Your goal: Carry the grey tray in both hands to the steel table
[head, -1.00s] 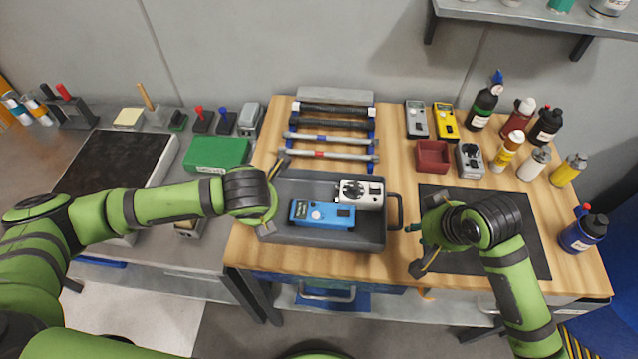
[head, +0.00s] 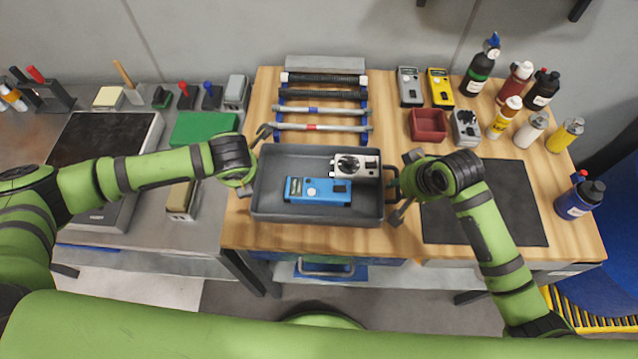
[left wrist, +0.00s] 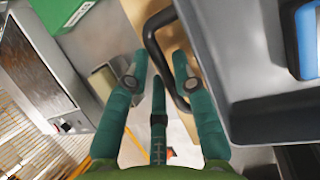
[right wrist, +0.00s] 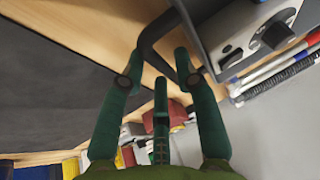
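The grey tray (head: 318,217) lies flat on the wooden workbench, holding a blue meter (head: 318,191) and a white-and-grey device with a dial (head: 356,165). My left gripper (head: 254,163) is open at the tray's left end. In the left wrist view, the dark left handle (left wrist: 151,42) runs between its spread fingers. My right gripper (head: 406,185) is open at the right end. In the right wrist view, the right handle (right wrist: 148,42) passes between its spread fingers. Neither gripper is closed on a handle. The steel table (head: 207,228) adjoins the bench on the left.
The steel table bears a black-topped device (head: 100,140), a green box (head: 203,127) and small tools. A rack of rods (head: 322,110) lies behind the tray. A red bin (head: 428,125) and several bottles (head: 500,118) stand to the right, behind a black mat (head: 500,205).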

